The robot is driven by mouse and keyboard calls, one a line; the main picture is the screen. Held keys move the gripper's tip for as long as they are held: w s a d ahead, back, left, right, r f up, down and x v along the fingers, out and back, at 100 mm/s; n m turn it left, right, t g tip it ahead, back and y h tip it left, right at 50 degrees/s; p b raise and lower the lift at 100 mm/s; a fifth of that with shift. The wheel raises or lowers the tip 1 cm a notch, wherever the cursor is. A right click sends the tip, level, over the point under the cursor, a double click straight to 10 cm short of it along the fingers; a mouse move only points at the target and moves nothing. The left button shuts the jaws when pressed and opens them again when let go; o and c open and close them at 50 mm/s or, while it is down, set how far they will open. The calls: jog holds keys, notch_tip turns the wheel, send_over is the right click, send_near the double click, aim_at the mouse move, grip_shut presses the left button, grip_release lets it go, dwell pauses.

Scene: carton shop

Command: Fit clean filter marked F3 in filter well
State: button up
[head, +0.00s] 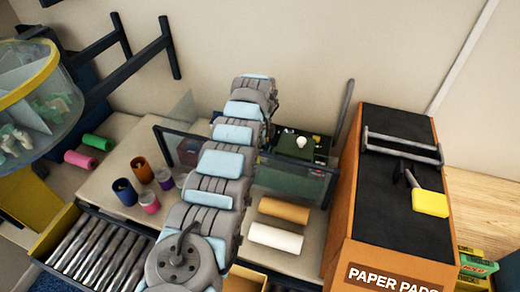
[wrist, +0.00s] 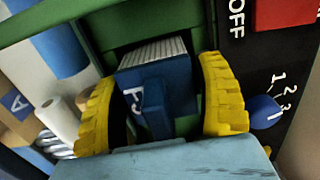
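A blue filter (wrist: 178,90) with white pleats along its top edge shows in the wrist view. A blue handle on it points toward me. It has a white mark that is turned and partly cut off; I cannot read it surely. My gripper (wrist: 160,85) has its two yellow fingers on either side of the filter, close to its edges; whether they press on it is unclear. The filter is at the dark opening of a green housing (wrist: 195,20); how deep it sits is not clear. In the head view my arm hides the gripper and filter; part of the green housing (head: 290,178) shows.
In the wrist view a dark panel with OFF lettering, a red block (wrist: 285,12) and a blue knob (wrist: 264,112) lies to the right. In the head view, brown and white rolls (head: 276,240) lie in front, and an orange PAPER PADS cabinet (head: 340,215) stands to the right.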

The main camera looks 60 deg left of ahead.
jog(key=shift+r, duration=0.1)
notch_tip(320, 180, up, 12)
jog(key=shift+r+b, duration=0.1)
jog(key=shift+b, duration=0.6)
dwell(0.6)
